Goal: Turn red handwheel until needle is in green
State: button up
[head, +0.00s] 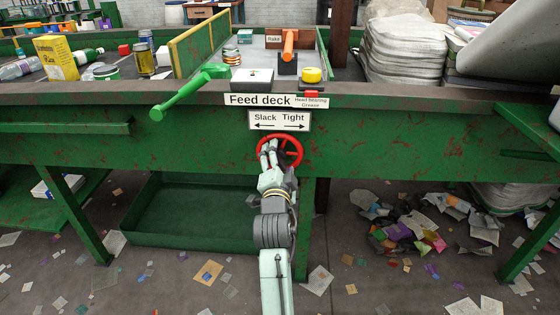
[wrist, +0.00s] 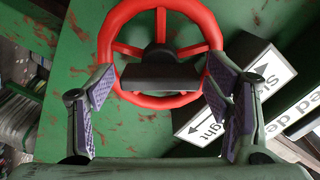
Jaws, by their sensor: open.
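The red handwheel (head: 292,152) is on the front of the green feed deck, below the Slack/Tight sign (head: 279,121). In the head view my gripper (head: 268,152) is at the wheel's left side and hides part of it. In the wrist view the wheel (wrist: 194,93) has several red spokes and a dark hub. There my gripper (wrist: 162,98) is open, with one purple-padded finger on each side of the wheel's lower rim. I cannot tell whether the fingers touch the rim. No gauge needle or green zone can be made out in either view.
A green lever (head: 190,91) sticks out at the deck's edge, left of the wheel. A green tray (head: 185,240) lies below, and paper scraps litter the floor.

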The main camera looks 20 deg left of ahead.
jog(key=v, duration=1.2)
